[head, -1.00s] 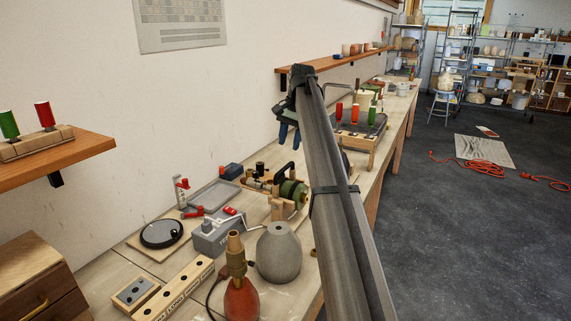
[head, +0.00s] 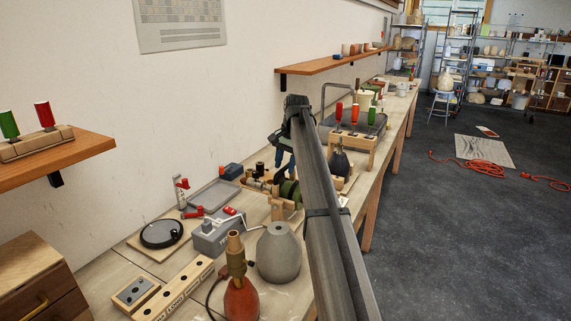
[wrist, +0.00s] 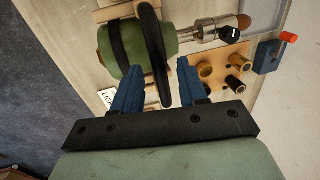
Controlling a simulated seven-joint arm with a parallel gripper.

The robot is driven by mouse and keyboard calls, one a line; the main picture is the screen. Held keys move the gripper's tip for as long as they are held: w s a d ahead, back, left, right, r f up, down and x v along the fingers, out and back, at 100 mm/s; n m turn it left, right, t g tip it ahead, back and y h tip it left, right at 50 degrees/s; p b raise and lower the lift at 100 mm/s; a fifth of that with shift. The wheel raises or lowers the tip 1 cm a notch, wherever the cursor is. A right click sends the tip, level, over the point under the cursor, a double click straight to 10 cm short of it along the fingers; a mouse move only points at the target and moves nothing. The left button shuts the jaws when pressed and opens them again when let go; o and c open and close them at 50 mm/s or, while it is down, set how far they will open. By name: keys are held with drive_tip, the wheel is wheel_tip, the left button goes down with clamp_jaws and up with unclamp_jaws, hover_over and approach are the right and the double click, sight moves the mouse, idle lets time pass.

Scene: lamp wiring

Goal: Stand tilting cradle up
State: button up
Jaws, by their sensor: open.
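The tilting cradle (head: 277,207) is a light wooden frame on the bench, holding a green lamp body (wrist: 124,66) that lies on its side with a black strap around it. A black curved handle (wrist: 155,50) arches over the body; the wrist view shows it between my blue fingers. My gripper (wrist: 156,68) is open, with a gap on each side of the handle. In the head view my gripper (head: 284,165) is just above the cradle. My arm hides the cradle's right side there.
Brass sockets (wrist: 238,62) stand in a wooden holder beside the cradle. A grey lamp base (head: 279,252) and a red lamp (head: 240,298) stand in front. A grey box (head: 218,234) is at left. Behind stands a rack of red and green screwdrivers (head: 355,115).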

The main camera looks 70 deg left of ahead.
clamp_jaws()
idle(0.4)
